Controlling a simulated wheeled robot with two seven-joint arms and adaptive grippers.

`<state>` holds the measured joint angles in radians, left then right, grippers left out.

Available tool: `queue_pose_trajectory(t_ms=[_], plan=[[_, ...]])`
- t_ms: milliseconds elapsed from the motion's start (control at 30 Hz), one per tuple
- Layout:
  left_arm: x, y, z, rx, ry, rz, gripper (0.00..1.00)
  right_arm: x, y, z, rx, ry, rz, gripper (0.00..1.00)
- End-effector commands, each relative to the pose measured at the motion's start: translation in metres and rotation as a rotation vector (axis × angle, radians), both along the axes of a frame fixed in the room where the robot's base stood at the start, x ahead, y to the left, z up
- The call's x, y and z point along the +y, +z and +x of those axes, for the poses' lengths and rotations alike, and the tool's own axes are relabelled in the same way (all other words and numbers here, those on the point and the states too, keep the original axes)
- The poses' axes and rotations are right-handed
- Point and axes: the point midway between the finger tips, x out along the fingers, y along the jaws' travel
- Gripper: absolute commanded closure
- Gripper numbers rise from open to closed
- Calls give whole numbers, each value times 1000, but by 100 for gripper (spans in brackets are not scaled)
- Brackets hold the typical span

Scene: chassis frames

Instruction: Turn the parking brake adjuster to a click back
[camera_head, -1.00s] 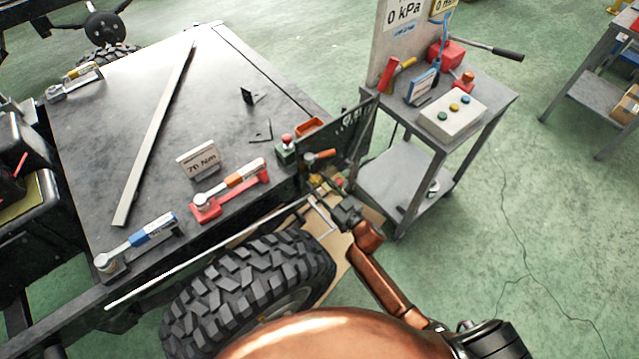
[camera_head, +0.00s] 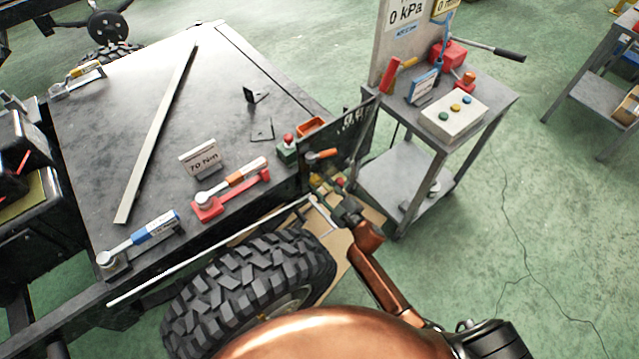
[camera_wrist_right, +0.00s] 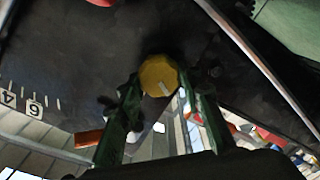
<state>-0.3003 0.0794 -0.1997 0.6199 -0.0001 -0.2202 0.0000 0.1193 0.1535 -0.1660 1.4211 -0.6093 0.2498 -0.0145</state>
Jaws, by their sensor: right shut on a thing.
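The adjuster appears as a yellow many-sided knob (camera_wrist_right: 158,76) with a pale mark on its face, in the right wrist view. My right gripper (camera_wrist_right: 163,92) has its two green fingers on either side of this knob and is shut on it. In the head view my right gripper (camera_head: 326,193) is low beside the dark panel, just above the tyre; the knob is hard to make out there. My left gripper is in neither view now.
A dark panel (camera_head: 355,130) stands beside the gripper; a numbered scale (camera_wrist_right: 34,106) shows in the wrist view. A grey cart (camera_head: 400,170) stands to the right. Torque wrenches (camera_head: 230,185) lie on the dark bench top.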

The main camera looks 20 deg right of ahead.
Motion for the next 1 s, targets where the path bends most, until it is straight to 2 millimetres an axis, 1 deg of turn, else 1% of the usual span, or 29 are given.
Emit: queue_pose_trajectory(t_ms=[567, 600, 800, 833, 1000], plan=[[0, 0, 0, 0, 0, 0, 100, 0, -1, -1, -8, 0, -27, 91], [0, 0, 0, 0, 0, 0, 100, 0, -1, -1, -8, 0, -26, 64], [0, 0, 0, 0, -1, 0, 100, 0, -1, 0, -9, 1, -26, 50], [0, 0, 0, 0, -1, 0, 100, 0, -1, 0, -9, 1, -26, 49], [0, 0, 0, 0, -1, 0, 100, 0, 0, 0, -9, 0, -25, 49]])
